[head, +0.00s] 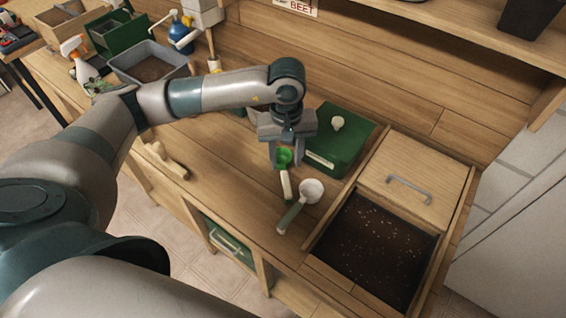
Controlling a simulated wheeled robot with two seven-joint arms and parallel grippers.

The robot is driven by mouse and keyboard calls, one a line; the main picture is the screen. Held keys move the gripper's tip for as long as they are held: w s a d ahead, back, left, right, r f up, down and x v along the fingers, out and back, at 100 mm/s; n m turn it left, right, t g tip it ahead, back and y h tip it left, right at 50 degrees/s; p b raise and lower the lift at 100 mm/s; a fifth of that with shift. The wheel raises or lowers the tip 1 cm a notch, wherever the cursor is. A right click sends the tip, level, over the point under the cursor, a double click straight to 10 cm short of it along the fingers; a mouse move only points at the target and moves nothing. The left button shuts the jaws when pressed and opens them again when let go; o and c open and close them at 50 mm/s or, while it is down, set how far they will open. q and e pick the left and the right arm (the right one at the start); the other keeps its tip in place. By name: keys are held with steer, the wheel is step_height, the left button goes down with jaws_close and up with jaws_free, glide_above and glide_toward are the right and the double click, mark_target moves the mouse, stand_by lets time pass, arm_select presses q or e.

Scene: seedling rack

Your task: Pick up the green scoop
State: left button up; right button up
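The green scoop (284,157) has a bright green bowl and a pale cream handle (286,186) pointing toward the front of the bench. My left gripper (286,161) points down right at the bowl, with its fingers on either side and partly hiding it. I cannot tell whether the fingers touch the bowl, or whether the scoop rests on the wood. My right gripper is not in view.
A white scoop (311,190) with a green handle lies just right of the green scoop. A green lidded box (341,139) stands behind. A soil bin (316,243) with a wooden lid (415,165) is at right. A brush (167,160) lies at left.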

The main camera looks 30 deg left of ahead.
mark_target(286, 179)
arm_select(q)
steer(key=shift+f+p, duration=0.4)
steer(key=shift+f, duration=1.15)
steer(key=shift+s+d+f+p, duration=0.2)
steer(key=shift+f+p, duration=0.4)
steer(key=shift+p, duration=0.3)
step_height(286, 179, down, 3)
steer(key=shift+s+r+p, duration=0.1)
steer(key=shift+s+p, duration=0.05)
steer(key=shift+p, duration=0.75)
steer(key=shift+f, duration=0.6)
jaws_close()
